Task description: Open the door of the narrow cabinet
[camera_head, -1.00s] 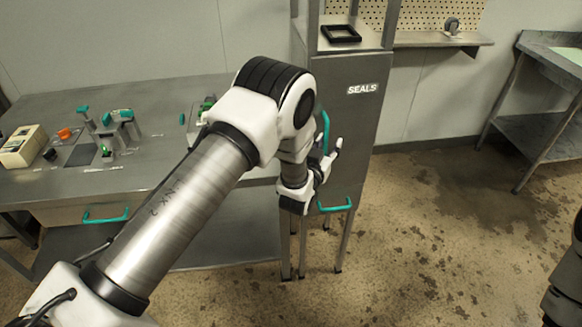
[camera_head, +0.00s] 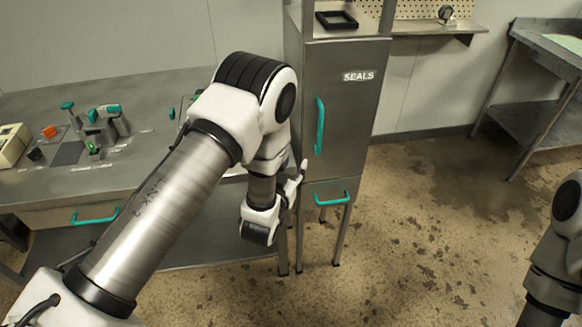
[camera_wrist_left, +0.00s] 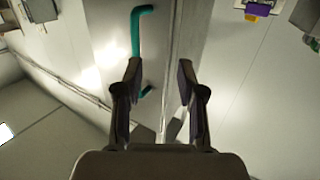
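The narrow cabinet (camera_head: 345,100) is a grey metal one labelled SEALS. Its door looks shut and has a vertical teal handle (camera_head: 320,127). My left gripper (camera_head: 299,178) is at the cabinet's left front edge, lower than the handle and left of it. In the left wrist view the gripper (camera_wrist_left: 159,68) is open with nothing between its fingers. The teal handle (camera_wrist_left: 137,32) shows there just beyond the left fingertip, outside the gap. My right arm shows at the right edge of the head view, but its gripper is out of view.
A drawer with a teal handle (camera_head: 332,199) sits under the door. A steel workbench (camera_head: 150,95) with small fixtures stands left of the cabinet. A second table (camera_head: 535,90) is at the back right. The floor (camera_head: 420,230) in front and to the right is clear.

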